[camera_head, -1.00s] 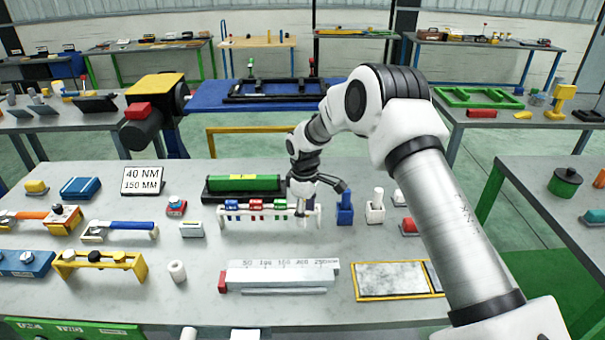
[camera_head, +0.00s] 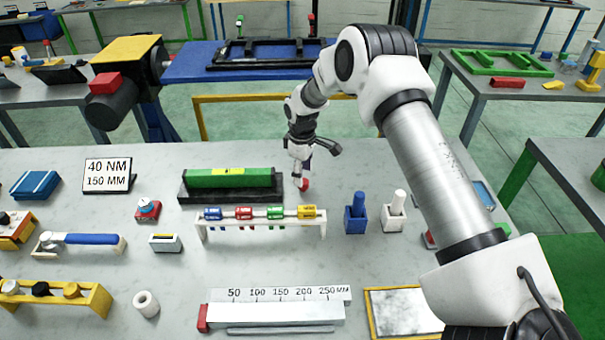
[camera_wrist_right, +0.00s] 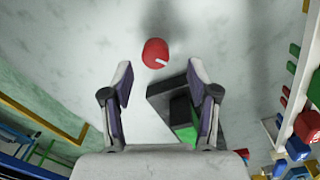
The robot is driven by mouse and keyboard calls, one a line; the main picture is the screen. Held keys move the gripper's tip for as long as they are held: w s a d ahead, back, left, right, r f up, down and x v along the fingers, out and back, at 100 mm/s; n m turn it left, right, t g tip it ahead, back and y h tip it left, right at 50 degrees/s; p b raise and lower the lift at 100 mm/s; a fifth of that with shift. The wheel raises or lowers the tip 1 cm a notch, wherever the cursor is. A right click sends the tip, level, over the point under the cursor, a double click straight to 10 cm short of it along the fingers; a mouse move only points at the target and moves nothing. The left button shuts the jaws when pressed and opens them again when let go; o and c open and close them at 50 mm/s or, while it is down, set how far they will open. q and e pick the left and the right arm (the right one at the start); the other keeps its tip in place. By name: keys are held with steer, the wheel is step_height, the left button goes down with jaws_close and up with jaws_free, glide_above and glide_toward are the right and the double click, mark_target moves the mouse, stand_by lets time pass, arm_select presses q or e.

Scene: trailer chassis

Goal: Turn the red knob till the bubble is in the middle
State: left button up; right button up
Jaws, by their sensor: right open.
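The red knob (camera_head: 304,184) with a white mark stands on the bench, just right of the green level (camera_head: 230,179) on its black base (camera_head: 190,195). A small yellow patch (camera_head: 228,170) shows on top of the level; I cannot make out the bubble. My right gripper (camera_head: 300,176) points down over the knob in the head view. In the right wrist view the open right gripper (camera_wrist_right: 160,70) has its fingers apart, with the red knob (camera_wrist_right: 155,52) beyond and between the fingertips, not gripped. My left gripper is not in view.
A white rack (camera_head: 262,228) with coloured clips stands in front of the level. A blue holder (camera_head: 355,217) and a white holder (camera_head: 393,216) stand to the right. A sign (camera_head: 107,174) stands at left. The bench behind the knob is clear.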

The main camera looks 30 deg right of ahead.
mark_target(304, 182)
steer(key=f, duration=0.4)
steer(key=shift+w+d+p, duration=0.3)
steer(key=shift+w+d, duration=0.1)
steer(key=shift+s+a, duration=0.1)
steer(key=shift+s+a+r, duration=0.1)
steer(key=shift+r, duration=0.1)
steer(key=c, duration=0.4)
jaws_close()
steer(key=shift+s+f+m+b, duration=0.15)
steer(key=shift+m+b, duration=0.15)
steer(key=shift+m, duration=0.2)
steer(key=m, duration=0.4)
steer(key=shift+o, duration=2)
jaws_free()
steer(key=shift+w, duration=0.2)
